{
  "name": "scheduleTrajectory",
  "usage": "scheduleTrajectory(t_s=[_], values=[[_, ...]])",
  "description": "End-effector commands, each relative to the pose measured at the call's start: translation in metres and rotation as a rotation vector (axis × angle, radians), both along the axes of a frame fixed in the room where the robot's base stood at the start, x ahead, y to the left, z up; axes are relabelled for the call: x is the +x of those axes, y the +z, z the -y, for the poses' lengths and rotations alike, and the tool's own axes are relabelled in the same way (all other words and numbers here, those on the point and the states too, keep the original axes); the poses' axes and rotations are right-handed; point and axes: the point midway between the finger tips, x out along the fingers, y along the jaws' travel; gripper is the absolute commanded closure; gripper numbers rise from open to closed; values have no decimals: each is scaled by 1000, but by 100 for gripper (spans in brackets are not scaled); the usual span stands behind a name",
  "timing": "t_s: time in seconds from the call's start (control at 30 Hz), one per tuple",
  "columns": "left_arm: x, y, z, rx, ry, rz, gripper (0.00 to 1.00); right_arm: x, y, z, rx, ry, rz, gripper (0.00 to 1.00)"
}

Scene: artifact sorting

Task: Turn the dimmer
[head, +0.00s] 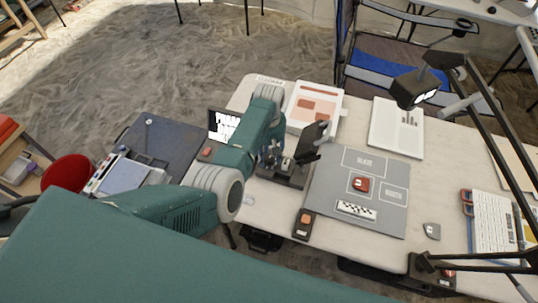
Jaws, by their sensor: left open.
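My left arm comes in from the left, and its dark left gripper (300,158) is over the table just left of the grey mat. The gripper is open, with nothing seen between its fingers. A small dark box with orange-red parts (304,223) lies at the table's front edge, below the gripper in the picture and apart from it. It may be the dimmer; I cannot tell for sure. A desk lamp (415,88) with a lit head hangs over the table from a black arm at the right. My right gripper is not in view.
The grey mat (330,190) has marked zones, a red piece (360,185) and a black-and-white scale strip (356,210). A grey tag (432,231) and a keyboard-like white board (492,225) lie at the right.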

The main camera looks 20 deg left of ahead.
Motion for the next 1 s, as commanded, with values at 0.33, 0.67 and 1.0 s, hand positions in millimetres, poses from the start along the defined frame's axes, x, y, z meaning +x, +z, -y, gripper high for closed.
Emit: scheduleTrajectory(t_s=[0.33,0.67,1.0], values=[[0,-6,0,0,0,1,60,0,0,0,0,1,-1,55],[0,-6,0,0,0,1,100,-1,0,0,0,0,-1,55],[0,-5,-1,1,-68,0,100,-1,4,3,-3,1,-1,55]])
